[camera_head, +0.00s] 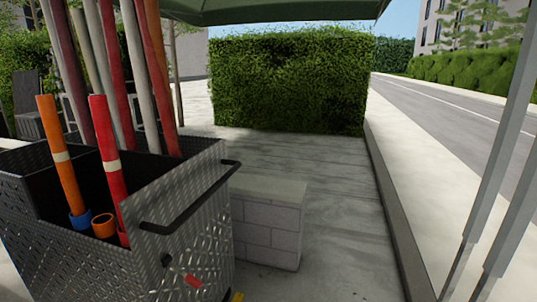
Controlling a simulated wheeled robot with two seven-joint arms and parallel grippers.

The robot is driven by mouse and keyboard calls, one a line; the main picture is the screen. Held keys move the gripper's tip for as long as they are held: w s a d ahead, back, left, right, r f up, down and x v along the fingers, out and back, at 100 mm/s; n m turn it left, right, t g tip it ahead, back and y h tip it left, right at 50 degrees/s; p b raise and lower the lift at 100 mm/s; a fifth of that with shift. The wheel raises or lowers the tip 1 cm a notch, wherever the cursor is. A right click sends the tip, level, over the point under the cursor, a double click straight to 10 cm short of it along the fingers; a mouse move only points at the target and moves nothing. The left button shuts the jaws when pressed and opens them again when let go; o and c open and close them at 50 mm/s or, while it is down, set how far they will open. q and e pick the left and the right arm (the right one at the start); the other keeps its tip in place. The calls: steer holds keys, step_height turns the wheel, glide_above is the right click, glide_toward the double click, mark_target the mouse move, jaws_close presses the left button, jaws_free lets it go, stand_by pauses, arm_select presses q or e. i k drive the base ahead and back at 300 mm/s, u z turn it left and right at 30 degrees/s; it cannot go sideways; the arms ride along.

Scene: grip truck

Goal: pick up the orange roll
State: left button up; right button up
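A tall orange roll (62,160) with a pale band and a blue lower end leans slightly in the dark metal cart (185,195) at the left. A shorter orange tube (104,225) shows its open end beside it, low in the cart. A red roll (110,160) with a pale band stands just right of the orange roll. The bottoms of the rolls are hidden inside the cart. Neither of my grippers is in view.
Several long red and grey poles (105,75) stand at the cart's back. A black handle (190,205) juts from its right side. A low block wall (268,220) stands close to the right. Paving beyond is clear up to a hedge (290,80); grey posts (500,160) slant at far right.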

mark_target(46, 105)
steer(key=z, duration=0.45)
steer(key=i, duration=1.65)
steer(key=u, duration=1.65)
